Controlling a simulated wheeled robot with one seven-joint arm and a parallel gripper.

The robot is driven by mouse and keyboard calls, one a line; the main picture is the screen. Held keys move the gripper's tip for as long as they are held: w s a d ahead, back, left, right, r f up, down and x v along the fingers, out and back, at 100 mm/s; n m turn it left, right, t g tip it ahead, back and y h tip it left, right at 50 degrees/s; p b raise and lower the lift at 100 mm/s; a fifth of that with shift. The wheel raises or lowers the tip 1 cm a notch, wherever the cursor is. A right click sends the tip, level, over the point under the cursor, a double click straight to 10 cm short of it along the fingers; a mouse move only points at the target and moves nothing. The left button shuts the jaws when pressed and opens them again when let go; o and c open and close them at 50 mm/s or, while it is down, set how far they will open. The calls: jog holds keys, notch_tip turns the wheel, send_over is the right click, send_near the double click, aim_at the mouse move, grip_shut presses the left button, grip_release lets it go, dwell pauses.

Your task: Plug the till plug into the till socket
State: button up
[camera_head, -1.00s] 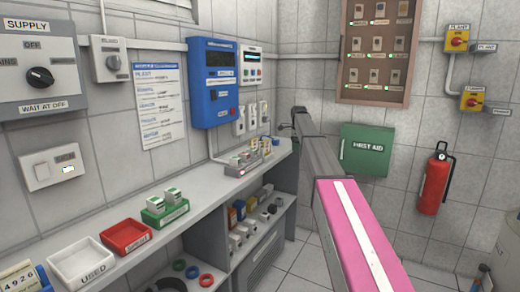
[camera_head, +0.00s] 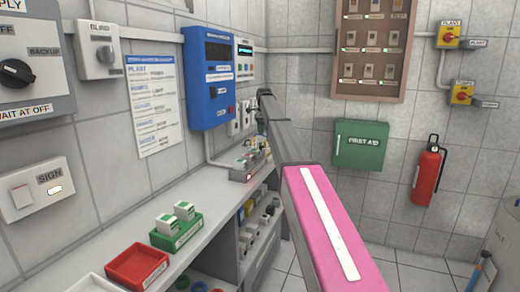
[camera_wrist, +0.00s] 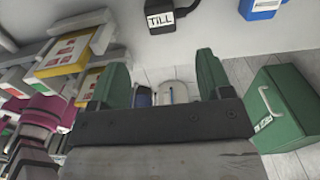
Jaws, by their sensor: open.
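A black block with a white TILL label (camera_wrist: 161,20) shows at the top edge of the wrist view, against a pale surface. In the head view my gripper is small and partly hidden behind my pink-topped arm, near the white wall sockets (camera_head: 234,123). I cannot tell which of these is the till socket.
A blue wall unit (camera_head: 209,78) hangs above the shelf (camera_head: 205,181). A small grey strip with a red light (camera_head: 245,174) and coloured items stands at the shelf's far end. Red (camera_head: 137,265) and green trays are nearer. A green first aid box (camera_head: 361,146) is on the back wall.

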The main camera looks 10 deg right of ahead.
jog(key=shift+f, duration=2.8)
jog(key=shift+f, duration=0.1)
jog(key=shift+w+f, duration=0.15)
jog(key=shift+f, duration=2.4)
jog(key=c, duration=1)
